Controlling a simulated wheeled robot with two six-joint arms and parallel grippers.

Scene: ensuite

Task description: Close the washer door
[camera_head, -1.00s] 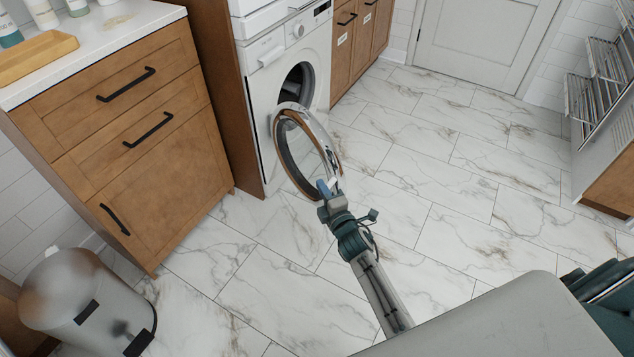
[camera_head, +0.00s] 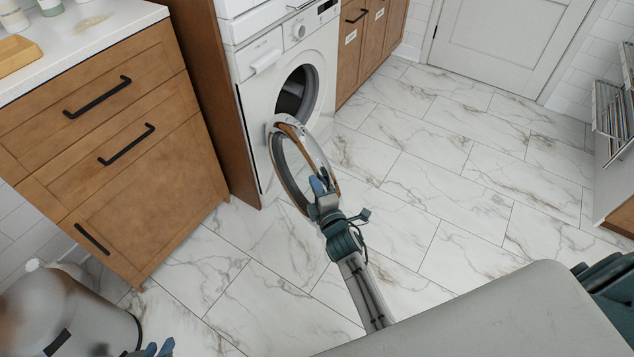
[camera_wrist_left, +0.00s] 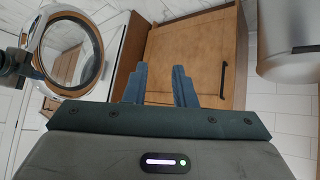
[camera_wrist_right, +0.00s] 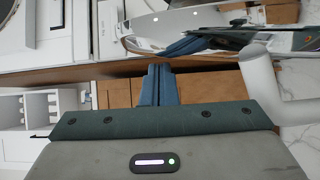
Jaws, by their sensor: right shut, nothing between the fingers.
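The white washer (camera_head: 258,100) stands between wooden cabinets in the head view. Its round door (camera_head: 313,153), with a chrome rim and glass centre, hangs open, swung out from the dark drum opening. My right gripper (camera_head: 320,185) is shut and empty, at the door's lower right rim; I cannot tell whether it touches. In the right wrist view the shut fingers (camera_wrist_right: 159,72) point at the shiny rim (camera_wrist_right: 150,42). My left gripper (camera_head: 157,349) shows only its fingertips at the bottom left. In the left wrist view its fingers (camera_wrist_left: 160,78) are apart and empty, with the door (camera_wrist_left: 97,45) to the left.
A wooden cabinet (camera_head: 150,185) with black handles stands left of the washer. A metal trash bin (camera_head: 85,310) is at the bottom left. A rack (camera_head: 612,105) stands at the right edge. The marble-tiled floor (camera_head: 455,190) right of the door is clear.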

